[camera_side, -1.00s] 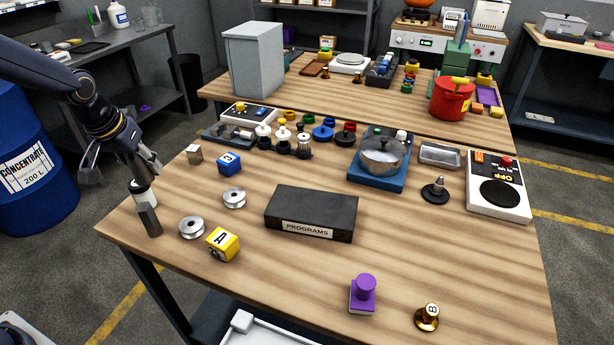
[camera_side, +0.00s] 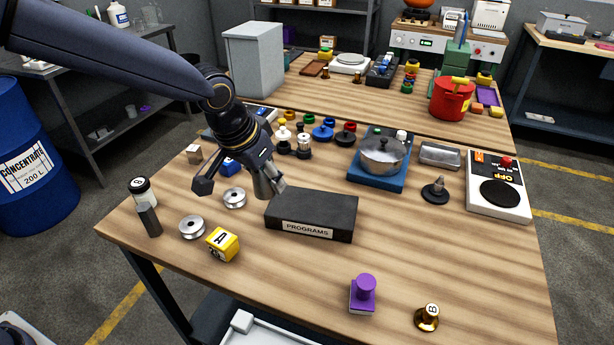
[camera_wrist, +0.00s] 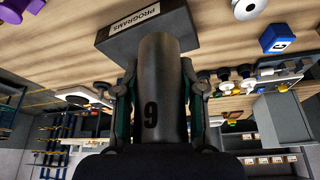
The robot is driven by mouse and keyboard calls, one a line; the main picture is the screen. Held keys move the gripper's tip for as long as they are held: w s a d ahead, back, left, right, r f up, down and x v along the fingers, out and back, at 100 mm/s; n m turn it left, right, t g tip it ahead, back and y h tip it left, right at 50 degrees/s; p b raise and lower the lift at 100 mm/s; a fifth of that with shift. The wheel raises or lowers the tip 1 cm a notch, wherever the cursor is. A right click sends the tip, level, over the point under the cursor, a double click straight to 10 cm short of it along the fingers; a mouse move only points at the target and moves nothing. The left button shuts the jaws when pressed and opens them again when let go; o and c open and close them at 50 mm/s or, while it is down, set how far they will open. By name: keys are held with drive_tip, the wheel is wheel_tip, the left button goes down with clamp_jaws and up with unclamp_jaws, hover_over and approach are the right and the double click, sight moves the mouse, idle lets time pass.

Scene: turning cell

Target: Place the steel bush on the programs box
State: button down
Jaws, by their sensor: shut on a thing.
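The steel bush (camera_wrist: 160,75) is a plain grey cylinder marked with a 6 or 9 in the wrist view. My gripper (camera_wrist: 160,92) is shut on it, one finger on each side. In the side view the bush (camera_side: 263,184) hangs from my gripper (camera_side: 270,180), slightly tilted, at the left end of the programs box. The programs box (camera_side: 312,208) is a dark flat box with a white PROGRAMS label on its front. Its visible top is bare. It also shows beyond the bush in the wrist view (camera_wrist: 178,27). Whether the bush touches the box I cannot tell.
Two silver spools (camera_side: 192,227) and a yellow letter cube (camera_side: 222,244) lie left of the box. A blue cube (camera_side: 229,167) is partly behind my gripper. A pan (camera_side: 383,154) on a blue scale stands behind right.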

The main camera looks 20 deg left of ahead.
hover_over(302, 204)
drive_tip(key=s, duration=0.2)
drive_tip(key=f, duration=0.7)
drive_tip(key=shift+w+a, duration=0.2)
drive_tip(key=shift+w, duration=0.05)
drive_tip(key=shift+w+f, duration=0.1)
drive_tip(key=shift+f, duration=1.45)
drive_tip(key=shift+f, duration=0.15)
drive_tip(key=c, duration=0.7)
unclamp_jaws()
drive_tip(key=shift+f, duration=0.1)
